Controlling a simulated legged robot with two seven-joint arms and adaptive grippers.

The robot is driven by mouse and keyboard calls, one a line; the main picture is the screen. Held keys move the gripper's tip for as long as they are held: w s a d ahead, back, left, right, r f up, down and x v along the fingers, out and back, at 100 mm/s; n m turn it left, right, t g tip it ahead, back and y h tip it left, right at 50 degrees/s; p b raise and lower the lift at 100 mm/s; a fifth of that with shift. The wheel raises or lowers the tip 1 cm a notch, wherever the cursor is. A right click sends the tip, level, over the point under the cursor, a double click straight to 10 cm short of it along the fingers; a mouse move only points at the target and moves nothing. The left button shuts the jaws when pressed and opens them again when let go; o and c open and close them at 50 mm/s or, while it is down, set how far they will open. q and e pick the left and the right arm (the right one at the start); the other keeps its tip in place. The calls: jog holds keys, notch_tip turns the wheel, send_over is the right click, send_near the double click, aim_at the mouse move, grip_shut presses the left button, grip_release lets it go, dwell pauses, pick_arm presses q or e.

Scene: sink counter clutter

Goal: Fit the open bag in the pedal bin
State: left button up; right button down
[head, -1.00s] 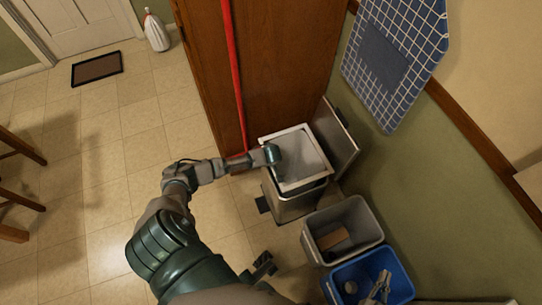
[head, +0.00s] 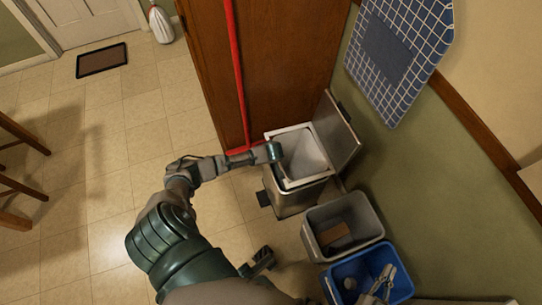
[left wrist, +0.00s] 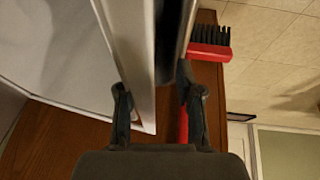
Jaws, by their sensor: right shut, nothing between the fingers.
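The pedal bin (head: 296,202) is a metal box with its lid (head: 337,132) standing open at the right. The open bag (head: 309,150) has a square white rim and shows in the mouth of the bin. My left gripper (head: 275,152) is at the left edge of that mouth. In the left wrist view its fingers (left wrist: 157,100) stand apart on either side of a metal-coloured rim strip, with the pale bag (left wrist: 60,55) to the left.
A grey open bin (head: 318,250) and a blue bin (head: 341,272) stand close in front of the pedal bin. A red broom (head: 238,75) leans by the brown cabinet (head: 285,65), left of the bin. The floor at the left is mostly clear.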

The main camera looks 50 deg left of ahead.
pick_arm(q)
jog(key=v, duration=1.2)
dwell(0.5)
